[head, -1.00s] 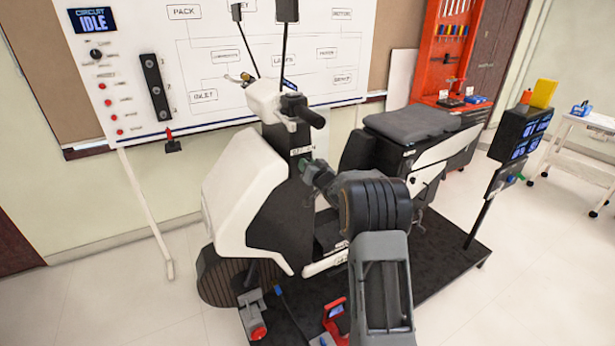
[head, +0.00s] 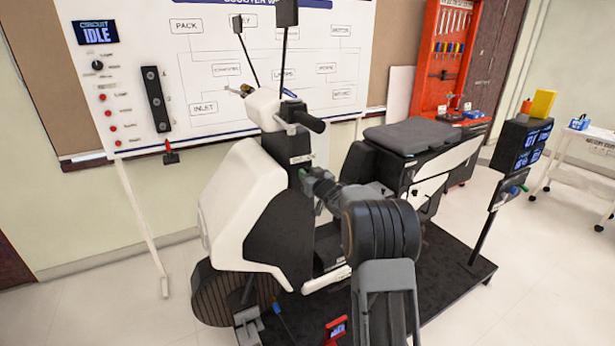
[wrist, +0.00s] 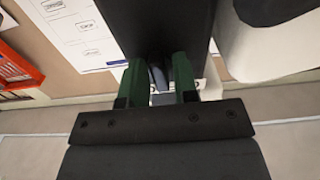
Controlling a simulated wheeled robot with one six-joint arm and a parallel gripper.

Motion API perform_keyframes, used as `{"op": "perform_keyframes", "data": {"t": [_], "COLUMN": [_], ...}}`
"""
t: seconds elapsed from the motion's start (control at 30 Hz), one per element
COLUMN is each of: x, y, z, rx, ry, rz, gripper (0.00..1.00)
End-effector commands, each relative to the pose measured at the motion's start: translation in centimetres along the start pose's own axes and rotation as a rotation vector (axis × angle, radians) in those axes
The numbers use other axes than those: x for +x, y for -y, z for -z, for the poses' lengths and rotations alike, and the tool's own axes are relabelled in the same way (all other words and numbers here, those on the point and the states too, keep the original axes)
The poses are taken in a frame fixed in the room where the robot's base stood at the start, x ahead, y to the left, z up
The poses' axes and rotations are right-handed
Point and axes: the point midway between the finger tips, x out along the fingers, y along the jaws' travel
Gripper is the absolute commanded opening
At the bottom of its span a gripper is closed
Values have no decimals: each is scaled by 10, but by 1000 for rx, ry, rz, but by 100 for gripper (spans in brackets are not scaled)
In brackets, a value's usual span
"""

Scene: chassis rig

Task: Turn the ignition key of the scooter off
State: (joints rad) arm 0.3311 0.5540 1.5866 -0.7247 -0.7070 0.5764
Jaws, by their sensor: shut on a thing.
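The scooter (head: 228,215) stands upright, with a white front shield and a dark steering column. My gripper (head: 303,172) reaches the column just below the handlebar (head: 310,122). In the wrist view my gripper (wrist: 158,78) shows two green fingers, close together on a small grey-blue piece, which looks like the ignition key (wrist: 158,76). The dark column face fills the top of that view. In the head view my own wrist and arm hide the key, so its turn angle cannot be read.
A whiteboard (head: 205,60) with a display reading "CIRCUIT IDLE" (head: 96,32) stands behind the scooter. A dark platform (head: 440,270) lies under it. A display post (head: 520,145) stands at the right. Open floor (head: 560,280) lies on the right.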

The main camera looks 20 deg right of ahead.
Motion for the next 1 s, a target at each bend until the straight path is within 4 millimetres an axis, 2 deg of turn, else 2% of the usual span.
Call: {"op": "perform_keyframes", "data": {"t": [0.2,0.23,0.33,0.67,0.77,1.0], "x": [0,0,0,-4,-16,-64], "y": [0,0,0,0,-1,-1], "z": [0,0,0,0,1,0], "rx": [-1,-1,-1,0,0,0], "ry": [-1,-1,-1,-1,-2,-2], "rz": [0,0,0,-1,-1,-3], "gripper": [4,30,40,40,40,40]}}
